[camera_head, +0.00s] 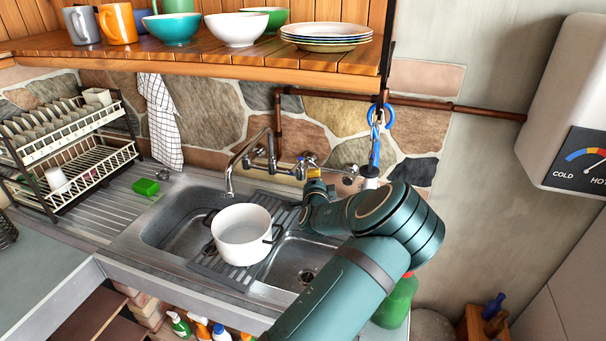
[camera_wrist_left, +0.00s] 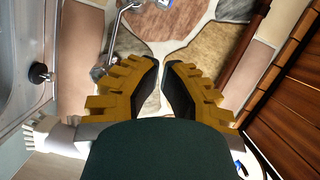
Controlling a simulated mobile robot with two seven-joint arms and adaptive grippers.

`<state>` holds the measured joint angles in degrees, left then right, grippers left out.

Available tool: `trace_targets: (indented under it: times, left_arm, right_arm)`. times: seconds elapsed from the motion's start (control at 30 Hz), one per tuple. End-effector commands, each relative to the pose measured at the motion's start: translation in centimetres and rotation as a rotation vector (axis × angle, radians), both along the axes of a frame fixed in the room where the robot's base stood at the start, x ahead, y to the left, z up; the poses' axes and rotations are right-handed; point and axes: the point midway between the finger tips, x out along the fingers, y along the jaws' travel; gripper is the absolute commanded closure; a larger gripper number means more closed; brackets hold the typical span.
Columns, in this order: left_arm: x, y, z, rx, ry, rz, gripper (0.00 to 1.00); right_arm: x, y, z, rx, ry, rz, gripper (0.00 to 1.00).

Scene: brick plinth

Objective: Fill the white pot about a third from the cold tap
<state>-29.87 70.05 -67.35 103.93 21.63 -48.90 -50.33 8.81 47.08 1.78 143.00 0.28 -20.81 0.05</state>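The white pot (camera_head: 242,250) stands upright on a ribbed rack (camera_head: 208,263) across the sink in the head view. Its inside looks plain white; I cannot make out water. The chrome tap (camera_head: 230,180) has its spout end behind and slightly left of the pot, with no stream visible. A small blue-marked handle (camera_head: 301,160) shows at the wall mixer. My left gripper (camera_wrist_left: 160,63) has yellow toothed fingers, apart, with stone wall showing between them. In the head view it is beside the tap handles, mostly hidden by my arm; contact cannot be told. My right gripper is not in view.
A shelf (camera_head: 330,62) with bowls and plates overhangs the sink. A blue hanging item (camera_head: 375,150) is close to my arm. A dish rack (camera_head: 70,160) and green sponge (camera_head: 145,187) are at left; a water heater (camera_head: 560,90) is at right.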

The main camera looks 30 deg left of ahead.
Motion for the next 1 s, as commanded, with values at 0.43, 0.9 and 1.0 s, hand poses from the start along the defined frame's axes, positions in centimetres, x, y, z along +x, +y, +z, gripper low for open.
trace_targets:
  times: [0.43,0.9,1.0]
  left_arm:
    - [0.9,4.6,-0.8,0.000,0.002,0.002,1.00]
    - [0.7,5.0,-0.9,-0.001,0.000,0.001,1.00]
    - [0.6,5.4,-1.1,0.000,-0.001,0.001,1.00]
  right_arm:
    - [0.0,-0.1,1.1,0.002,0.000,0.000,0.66]
    - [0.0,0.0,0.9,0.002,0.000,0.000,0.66]
    - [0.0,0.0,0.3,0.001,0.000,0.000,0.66]
